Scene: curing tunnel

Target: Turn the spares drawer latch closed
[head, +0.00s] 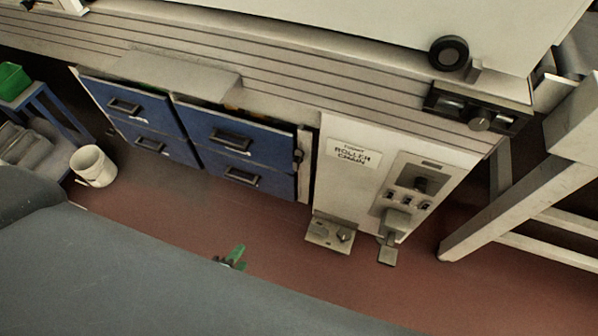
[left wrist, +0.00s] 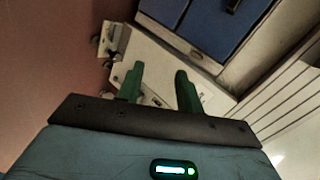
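Blue drawers (head: 231,137) with dark handles are set under the grey bench. A small dark latch (head: 298,155) is on the pale upright at their right edge; its turned position is too small to tell. My left gripper (head: 236,257) shows as green fingertips past my grey body, over the red floor and apart from the drawers and latch. In the left wrist view its two green fingers (left wrist: 159,76) stand apart with nothing between them. Blue drawer fronts (left wrist: 205,22) show beyond the fingers, at the upper right. My right gripper is in neither view.
A white roller chain cabinet (head: 352,165) with switches and low pedals (head: 331,235) stands right of the drawers. A pale frame leg (head: 500,205) is farther right. A white bucket (head: 93,166) stands at left. Red floor before the drawers is clear.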

